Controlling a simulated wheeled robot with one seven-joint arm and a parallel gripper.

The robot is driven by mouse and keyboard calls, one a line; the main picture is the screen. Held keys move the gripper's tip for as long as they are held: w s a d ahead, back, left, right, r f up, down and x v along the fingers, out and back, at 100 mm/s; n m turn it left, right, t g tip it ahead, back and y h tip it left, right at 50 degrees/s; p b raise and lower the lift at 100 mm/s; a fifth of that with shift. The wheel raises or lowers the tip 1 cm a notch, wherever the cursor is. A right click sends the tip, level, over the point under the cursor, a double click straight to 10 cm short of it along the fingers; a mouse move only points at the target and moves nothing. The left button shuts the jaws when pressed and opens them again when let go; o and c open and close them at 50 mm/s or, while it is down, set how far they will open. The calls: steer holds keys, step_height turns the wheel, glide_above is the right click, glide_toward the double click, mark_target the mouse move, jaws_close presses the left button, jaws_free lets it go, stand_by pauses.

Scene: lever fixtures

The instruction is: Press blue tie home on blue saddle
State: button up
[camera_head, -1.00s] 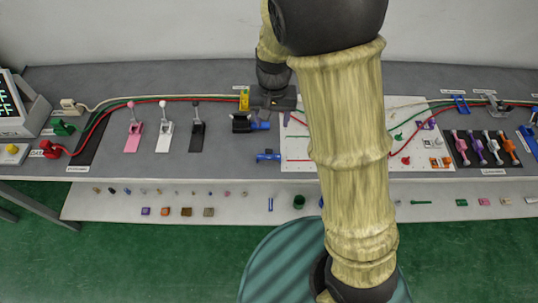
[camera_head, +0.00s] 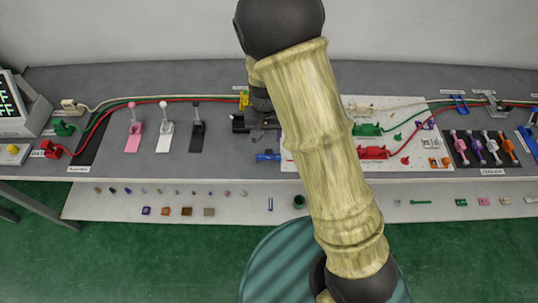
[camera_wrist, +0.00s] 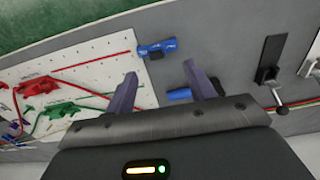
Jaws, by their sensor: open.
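A blue piece with a dark block on it (camera_wrist: 157,47) lies on the grey bench beside the white board's edge. In the head view the blue piece (camera_head: 268,157) shows near the bench's front. A second blue part (camera_wrist: 180,95) shows between and beyond my fingers in the wrist view, partly hidden by my gripper. I cannot tell for certain which is the tie and which the saddle. My gripper (camera_wrist: 160,70) is open, its two purple fingers apart with nothing held. In the head view it is over the second blue part, mostly hidden behind my arm.
The white board (camera_head: 408,165) carries red (camera_head: 373,152) and green (camera_head: 366,129) fixtures with wires. Pink (camera_head: 133,140), white (camera_head: 165,137) and black (camera_head: 197,135) levers stand to the left. A lower shelf (camera_head: 110,207) holds small parts. Bare bench lies between the black lever and my gripper.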

glide_above(268, 152)
steer(key=shift+s+a+f, duration=0.1)
steer(key=shift+s+f, duration=0.05)
steer(key=shift+f, duration=0.6)
steer(key=shift+s+a+f, duration=0.1)
steer(key=shift+f, duration=0.65)
steer(key=shift+s+a+f, duration=0.1)
steer(key=shift+s+f, duration=0.05)
steer(key=shift+f, duration=0.6)
steer(key=f, duration=0.3)
steer(key=d+f+p, duration=0.1)
steer(key=shift+w+f, duration=0.3)
steer(key=shift+f, duration=0.05)
steer(key=shift+a+f, duration=0.15)
steer(key=shift+f, duration=0.1)
steer(key=c, duration=1)
